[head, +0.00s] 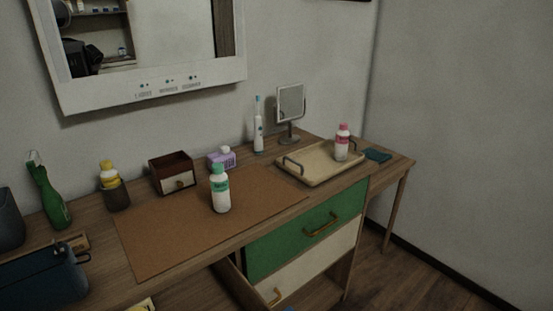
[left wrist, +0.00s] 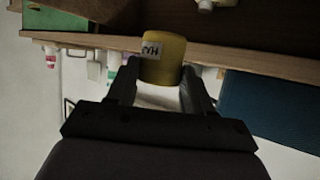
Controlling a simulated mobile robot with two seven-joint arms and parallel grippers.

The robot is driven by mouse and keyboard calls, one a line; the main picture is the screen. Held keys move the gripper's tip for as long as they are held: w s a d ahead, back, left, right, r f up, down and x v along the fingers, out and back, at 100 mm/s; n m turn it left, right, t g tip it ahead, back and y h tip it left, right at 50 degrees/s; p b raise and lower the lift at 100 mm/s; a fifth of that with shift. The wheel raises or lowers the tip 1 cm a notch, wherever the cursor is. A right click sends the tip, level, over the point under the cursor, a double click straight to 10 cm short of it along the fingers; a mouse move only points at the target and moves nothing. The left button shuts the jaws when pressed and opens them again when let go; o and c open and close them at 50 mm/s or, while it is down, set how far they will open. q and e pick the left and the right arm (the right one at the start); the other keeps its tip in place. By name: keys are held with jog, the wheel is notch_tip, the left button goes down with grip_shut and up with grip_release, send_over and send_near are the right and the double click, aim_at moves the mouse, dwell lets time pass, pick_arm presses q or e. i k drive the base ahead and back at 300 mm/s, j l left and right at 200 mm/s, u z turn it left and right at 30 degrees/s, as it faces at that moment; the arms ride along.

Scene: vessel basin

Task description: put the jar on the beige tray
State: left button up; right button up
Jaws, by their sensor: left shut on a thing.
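A yellow jar (left wrist: 163,57) with a white label shows between the fingers of my left gripper (left wrist: 157,88) in the left wrist view, which is upside down. The gripper is shut on it, near the desk's front edge. A yellow and white patch (head: 145,304) is cut off at the bottom of the head view; I cannot tell if it is the jar. The beige tray (head: 304,175) with dark handles lies at the right end of the desk. A pink-capped bottle (head: 342,143) stands on its right part. My right gripper is not in view.
A green-capped bottle (head: 220,188) stands on the brown mat (head: 165,232). A mirror (head: 290,103) and an electric toothbrush (head: 258,127) stand behind the tray. A dark blue bag (head: 42,279) is at the front left. The tray's left and front parts are clear.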

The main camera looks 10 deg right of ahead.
aim_at(313, 165)
jog(key=i+l+u, duration=0.1)
jog(key=l, duration=0.35)
jog(key=i+l, duration=0.25)
jog(key=l, duration=0.2)
jog(key=i+l+u, duration=0.15)
jog(key=l, duration=0.25)
jog(key=i+l+u, duration=0.1)
jog(key=l, duration=0.4)
jog(key=i+l, duration=0.15)
jog(key=l, duration=0.3)
jog(key=i+l+u, duration=0.15)
jog(key=l, duration=0.35)
jog(key=l+u, duration=0.1)
jog(key=l, duration=0.35)
jog(key=i, duration=0.05)
